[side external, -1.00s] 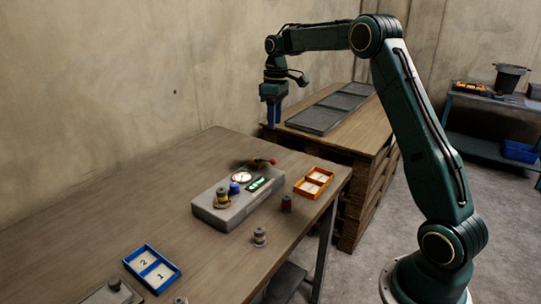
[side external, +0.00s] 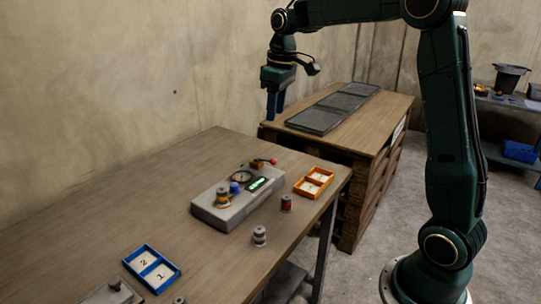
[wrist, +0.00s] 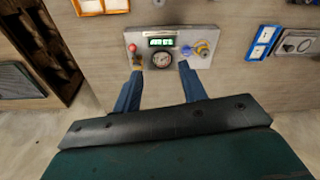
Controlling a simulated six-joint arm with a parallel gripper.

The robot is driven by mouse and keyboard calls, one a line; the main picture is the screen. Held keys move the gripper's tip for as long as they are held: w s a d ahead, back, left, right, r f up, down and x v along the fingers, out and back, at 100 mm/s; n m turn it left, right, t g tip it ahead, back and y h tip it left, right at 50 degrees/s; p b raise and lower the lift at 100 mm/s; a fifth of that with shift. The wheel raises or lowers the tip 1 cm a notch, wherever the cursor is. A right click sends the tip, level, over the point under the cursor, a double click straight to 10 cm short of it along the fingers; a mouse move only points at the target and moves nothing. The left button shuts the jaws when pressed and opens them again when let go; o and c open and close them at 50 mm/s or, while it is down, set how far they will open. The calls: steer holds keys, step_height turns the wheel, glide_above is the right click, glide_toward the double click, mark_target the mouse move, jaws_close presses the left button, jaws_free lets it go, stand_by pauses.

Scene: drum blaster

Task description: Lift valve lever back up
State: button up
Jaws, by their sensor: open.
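The valve (side external: 257,165) is a small brass body at the back of a grey control box (side external: 207,214). Its lever ends in a red knob (side external: 273,161) that points right in the side view and lies low, roughly level. In the wrist view the red knob (wrist: 132,47) sits just above the brass valve (wrist: 138,62), near the left fingertip. My gripper (side external: 273,116) is open and empty, with its blue fingers pointing down, high above and behind the box. The wrist view shows the two fingers (wrist: 161,82) spread apart. I see no contact with the lever.
The box carries a round gauge (side external: 242,177), a green display (side external: 259,184), a blue knob (side external: 235,188) and a yellow spool (side external: 222,196). A blue tray (side external: 135,261) is at front left. The table's left part is bare.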

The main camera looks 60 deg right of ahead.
steer(key=s+a+r+t, duration=0.1)
steer(key=s+a+r, duration=0.2)
steer(key=s+a, duration=0.4)
steer(key=shift+s+r+m+t, duration=0.3)
steer(key=shift+s+m, duration=0.1)
steer(key=shift+s, duration=0.8)
steer(key=w+d+f+n+g, duration=0.1)
steer(key=w+d+f+n, duration=0.1)
steer(key=w+d, duration=0.3)
steer(key=w+d+f+n+g, duration=0.1)
steer(key=w+d+f, duration=0.3)
steer(key=w, duration=0.1)
steer(key=w+d+f+n+g, duration=0.1)
steer(key=w+d+f+n, duration=0.1)
steer(key=w+d, duration=0.3)
steer(key=shift+w+d+f+n, duration=0.1)
steer(key=shift+d+f+n, duration=0.1)
steer(key=shift+f, duration=0.2)
steer(key=shift+w+d+f+n, duration=0.1)
steer(key=shift+d+f, duration=0.05)
steer(key=shift+f, duration=0.25)
steer(key=shift+f, duration=0.1)
steer(key=f, duration=1.3)
steer(key=shift+s+a+f, duration=0.2)
steer(key=shift+a+f, duration=0.1)
